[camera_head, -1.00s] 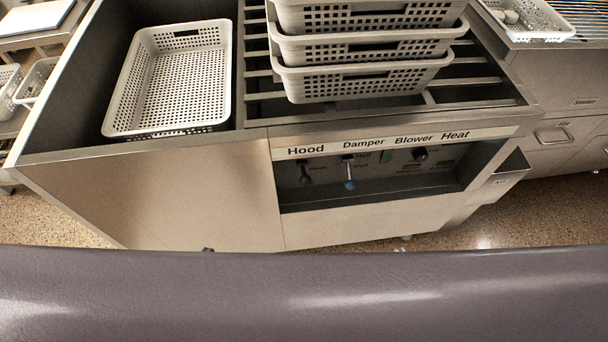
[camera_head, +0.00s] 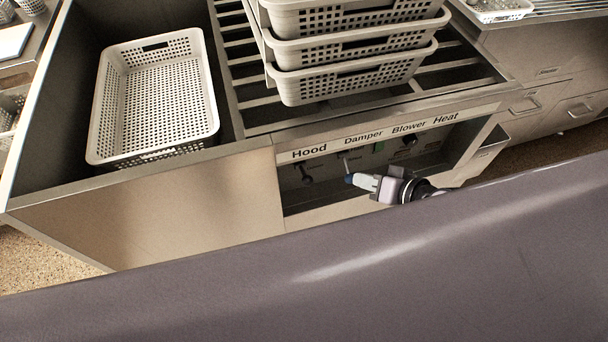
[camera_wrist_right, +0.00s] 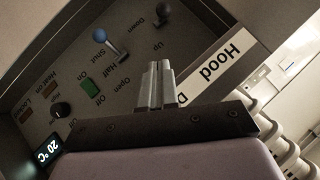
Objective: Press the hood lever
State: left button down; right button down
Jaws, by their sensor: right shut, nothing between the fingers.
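The hood lever (camera_head: 307,179) is a short dark-knobbed lever in the recessed panel below the "Hood" label. In the right wrist view the hood lever (camera_wrist_right: 163,13) is at the top, beside the words "Up" and "Down". My right gripper (camera_head: 364,182) is shut and empty, in front of the panel, to the right of the hood lever. In the head view it overlaps the blue-knobbed damper lever (camera_head: 348,178); I cannot tell if they touch. In the wrist view the shut fingers (camera_wrist_right: 157,78) point toward the panel, apart from both levers. My left gripper is not in view.
The label strip (camera_head: 385,133) runs above the recess. A green switch (camera_wrist_right: 90,86) and a black knob (camera_wrist_right: 62,109) share the panel. A perforated basket (camera_head: 207,90) sits in the left bay; stacked baskets (camera_head: 350,58) stand on the slatted top.

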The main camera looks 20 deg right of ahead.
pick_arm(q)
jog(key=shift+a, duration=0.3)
pick_arm(e)
jog(key=shift+w+a+r, duration=0.3)
jog(key=shift+w+r, duration=0.1)
pick_arm(q)
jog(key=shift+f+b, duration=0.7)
jog(key=shift+b, duration=0.05)
pick_arm(e)
send_near(304, 174)
jog(key=shift+x, duration=1.75)
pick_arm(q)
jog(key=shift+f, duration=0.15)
pick_arm(e)
jog(key=shift+w+d, duration=0.1)
pick_arm(q)
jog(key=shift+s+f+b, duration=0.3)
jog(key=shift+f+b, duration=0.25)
jog(key=shift+b, duration=0.15)
pick_arm(e)
jog(key=shift+f, duration=0.2)
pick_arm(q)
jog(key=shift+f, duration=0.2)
